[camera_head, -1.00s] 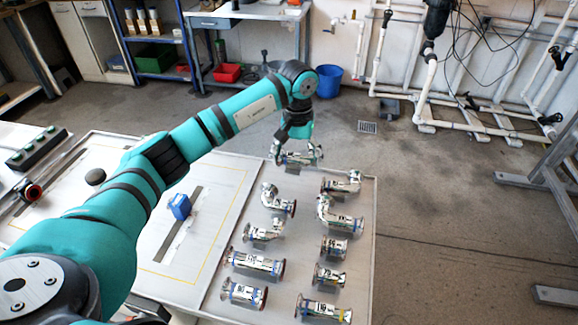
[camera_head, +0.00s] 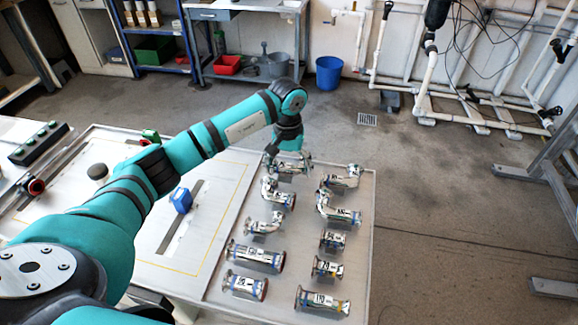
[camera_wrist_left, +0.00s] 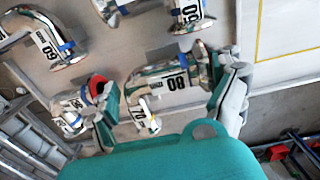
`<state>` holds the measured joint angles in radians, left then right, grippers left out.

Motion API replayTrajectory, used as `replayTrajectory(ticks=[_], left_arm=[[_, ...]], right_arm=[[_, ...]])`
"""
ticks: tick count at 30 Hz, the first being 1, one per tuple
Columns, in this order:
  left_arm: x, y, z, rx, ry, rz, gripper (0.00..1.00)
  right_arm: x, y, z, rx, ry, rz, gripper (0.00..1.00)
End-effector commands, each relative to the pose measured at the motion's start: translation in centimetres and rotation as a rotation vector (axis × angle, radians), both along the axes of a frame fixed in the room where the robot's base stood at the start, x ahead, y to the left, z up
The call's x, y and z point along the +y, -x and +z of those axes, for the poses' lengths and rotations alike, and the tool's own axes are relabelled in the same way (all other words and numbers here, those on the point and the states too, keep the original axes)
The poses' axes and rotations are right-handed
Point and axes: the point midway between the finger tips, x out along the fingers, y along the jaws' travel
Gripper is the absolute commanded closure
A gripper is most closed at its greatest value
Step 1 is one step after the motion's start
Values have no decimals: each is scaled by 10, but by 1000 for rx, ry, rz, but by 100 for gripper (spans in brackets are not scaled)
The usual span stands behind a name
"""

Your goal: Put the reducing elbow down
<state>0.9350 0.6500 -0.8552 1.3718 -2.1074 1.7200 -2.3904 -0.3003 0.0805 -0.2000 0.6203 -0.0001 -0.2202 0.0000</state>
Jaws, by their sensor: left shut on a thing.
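My left gripper (camera_head: 288,158) is at the back edge of the grey tray (camera_head: 225,200), shut on the reducing elbow (camera_head: 292,168), a shiny metal fitting. In the left wrist view the elbow (camera_wrist_left: 172,84) carries a white number label and lies between the two fingertips of the gripper (camera_wrist_left: 168,105). The elbow is at the back left of the tray, just behind a bent fitting (camera_head: 278,195). I cannot tell whether it touches the tray. The gripper hides part of it. My right gripper is not in view.
Several metal fittings stand in two columns on the tray, among them a bent one (camera_head: 342,178) at back right and a straight one (camera_head: 257,257) at front left. A blue block (camera_head: 181,200) is on the table left of the tray.

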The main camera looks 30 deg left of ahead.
Motion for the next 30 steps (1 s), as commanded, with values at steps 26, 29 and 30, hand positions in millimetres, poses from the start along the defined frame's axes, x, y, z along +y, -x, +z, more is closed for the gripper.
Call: replayTrajectory(ticks=[26,29,30], left_arm=[[-1,0,6,-1,2,0,0],[1,-2,18,-6,0,-1,0],[1,-2,26,-7,0,1,0]], right_arm=[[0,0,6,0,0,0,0],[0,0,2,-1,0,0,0],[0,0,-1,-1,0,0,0]])
